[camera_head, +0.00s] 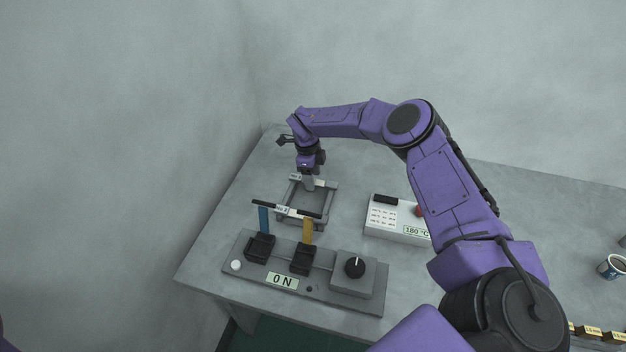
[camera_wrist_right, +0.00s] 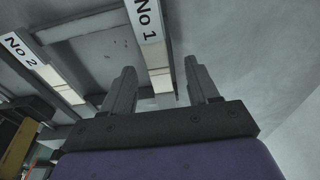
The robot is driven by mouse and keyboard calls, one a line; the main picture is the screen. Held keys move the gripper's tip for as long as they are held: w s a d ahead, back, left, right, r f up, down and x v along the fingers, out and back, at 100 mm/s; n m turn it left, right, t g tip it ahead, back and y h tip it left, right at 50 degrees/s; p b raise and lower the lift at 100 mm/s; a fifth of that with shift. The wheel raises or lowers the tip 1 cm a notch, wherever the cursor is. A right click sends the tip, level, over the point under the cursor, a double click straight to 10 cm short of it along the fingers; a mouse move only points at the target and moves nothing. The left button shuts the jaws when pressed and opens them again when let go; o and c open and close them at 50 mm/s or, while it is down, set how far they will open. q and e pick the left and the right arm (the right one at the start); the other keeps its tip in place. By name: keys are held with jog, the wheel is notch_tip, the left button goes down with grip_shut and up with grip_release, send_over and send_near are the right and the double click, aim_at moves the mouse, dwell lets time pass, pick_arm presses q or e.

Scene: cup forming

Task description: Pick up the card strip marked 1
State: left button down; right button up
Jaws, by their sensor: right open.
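The card strip marked No 1 (camera_wrist_right: 149,30) is pale with a white label and runs between my right gripper's two fingers in the wrist view. In the head view its label (camera_head: 295,177) shows at the far end of the grey frame (camera_head: 331,203), partly hidden by my gripper. My right gripper (camera_head: 308,186) is open and points down at this strip. Its fingers also show in the wrist view (camera_wrist_right: 158,80), one on each side of the strip; contact cannot be told. A second strip, No 2 (camera_wrist_right: 38,60), lies to the left. My left gripper is not in view.
Nearer than the frame, a black bar (camera_head: 306,213) spans a blue post (camera_head: 263,220) and a yellow post (camera_head: 307,231) above a grey ON panel (camera_head: 237,250) with a dial (camera_head: 355,267). A white 180 °C box (camera_head: 384,227) stands right. A mug (camera_head: 612,266) is far right.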

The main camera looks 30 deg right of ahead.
jog(key=shift+s+r, duration=0.15)
jog(key=shift+s, duration=0.05)
jog(key=c, duration=0.8)
grip_shut()
